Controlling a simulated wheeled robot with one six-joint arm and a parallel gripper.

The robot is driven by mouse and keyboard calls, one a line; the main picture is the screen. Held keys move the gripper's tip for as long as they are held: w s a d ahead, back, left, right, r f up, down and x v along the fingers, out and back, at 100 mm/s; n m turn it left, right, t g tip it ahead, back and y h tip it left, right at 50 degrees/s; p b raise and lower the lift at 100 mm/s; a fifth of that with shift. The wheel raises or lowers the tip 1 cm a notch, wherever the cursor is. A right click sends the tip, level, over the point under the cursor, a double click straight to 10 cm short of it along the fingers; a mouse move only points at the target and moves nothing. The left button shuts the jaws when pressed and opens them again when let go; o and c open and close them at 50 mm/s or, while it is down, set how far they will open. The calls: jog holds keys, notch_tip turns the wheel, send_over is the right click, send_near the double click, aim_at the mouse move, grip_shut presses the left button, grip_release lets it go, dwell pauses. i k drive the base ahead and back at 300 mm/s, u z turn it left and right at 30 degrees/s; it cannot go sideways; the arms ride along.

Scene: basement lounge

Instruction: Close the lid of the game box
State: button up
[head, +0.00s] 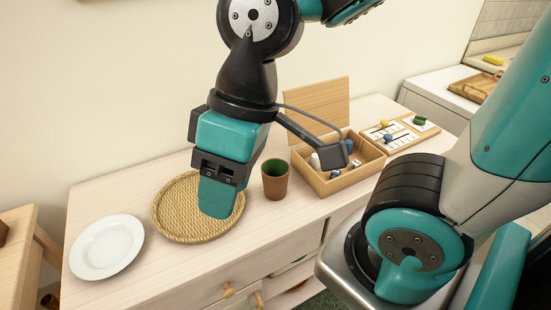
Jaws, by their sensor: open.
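The game box (345,186) is a light wooden box standing on the pale dresser, right of the middle in the head view. Its lid (312,103) stands raised upright at the box's back edge, so the box is open. Several small pieces, white and blue among them, lie inside; a camera arm on my wrist hides part of the box. My gripper (218,198) points down above the woven mat, left of the box and apart from it. It is open and nothing shows between its fingers, though one finger mostly hides the other.
A brown cup (275,180) stands between my gripper and the box. A round woven mat (172,212) and a white plate (107,247) lie to the left. A wooden game board (405,137) with pegs sits right of the box. A wall rises behind the dresser (188,282).

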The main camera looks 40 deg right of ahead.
aim_at(328, 101)
jog(key=u, duration=0.1)
jog(key=k, duration=1.05)
jog(key=z, duration=0.75)
jog(key=i, duration=1.25)
jog(key=u, duration=0.65)
